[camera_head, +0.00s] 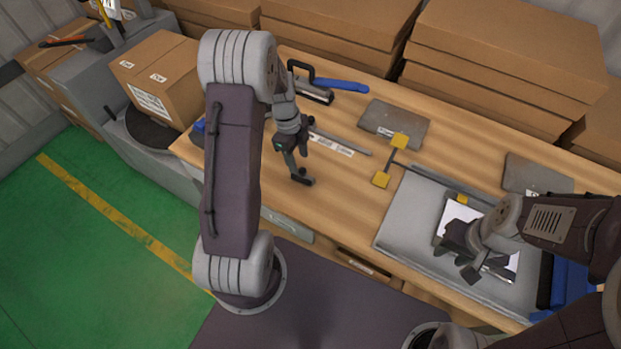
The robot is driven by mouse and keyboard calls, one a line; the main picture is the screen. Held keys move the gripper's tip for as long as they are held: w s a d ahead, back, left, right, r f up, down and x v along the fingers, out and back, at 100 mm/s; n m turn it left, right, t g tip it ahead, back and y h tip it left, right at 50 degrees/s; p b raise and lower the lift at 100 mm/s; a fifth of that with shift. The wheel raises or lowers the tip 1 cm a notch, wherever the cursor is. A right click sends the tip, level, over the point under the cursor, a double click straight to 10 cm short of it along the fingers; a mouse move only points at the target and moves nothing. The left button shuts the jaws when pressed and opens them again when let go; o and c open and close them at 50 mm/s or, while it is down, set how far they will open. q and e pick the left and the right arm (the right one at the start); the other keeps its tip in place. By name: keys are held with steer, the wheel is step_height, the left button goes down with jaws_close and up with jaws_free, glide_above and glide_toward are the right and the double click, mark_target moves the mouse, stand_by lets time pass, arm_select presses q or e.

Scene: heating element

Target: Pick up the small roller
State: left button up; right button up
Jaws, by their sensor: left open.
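A tool with a blue handle (343,85), a black bent frame and a grey cylinder lies at the back of the wooden table; it looks like the small roller. My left gripper (299,172) is open and empty, pointing down above the table, in front of the roller and apart from it. My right gripper (471,262) is over a light square piece on the grey tray at the right. Its fingers are partly hidden, and I cannot tell whether they hold anything.
A thin rod with a white label (333,144) lies beside my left gripper. A bar with yellow blocks (381,179) and a dark grey plate (392,124) lie mid-table. The grey tray (400,226) is at the right. Stacked cardboard boxes (500,60) line the back.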

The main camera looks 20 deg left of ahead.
mark_target(302, 170)
arm_select(q)
steer(key=f, duration=0.1)
steer(key=d+f, duration=0.1)
steer(key=f, duration=0.1)
steer(key=shift+w+f, duration=0.1)
steer(key=shift+f, duration=0.2)
steer(key=f, duration=0.1)
steer(key=f+p, duration=0.1)
steer(key=f, duration=0.3)
steer(key=shift+d+f, duration=0.1)
steer(key=shift+d, duration=0.25)
jaws_close()
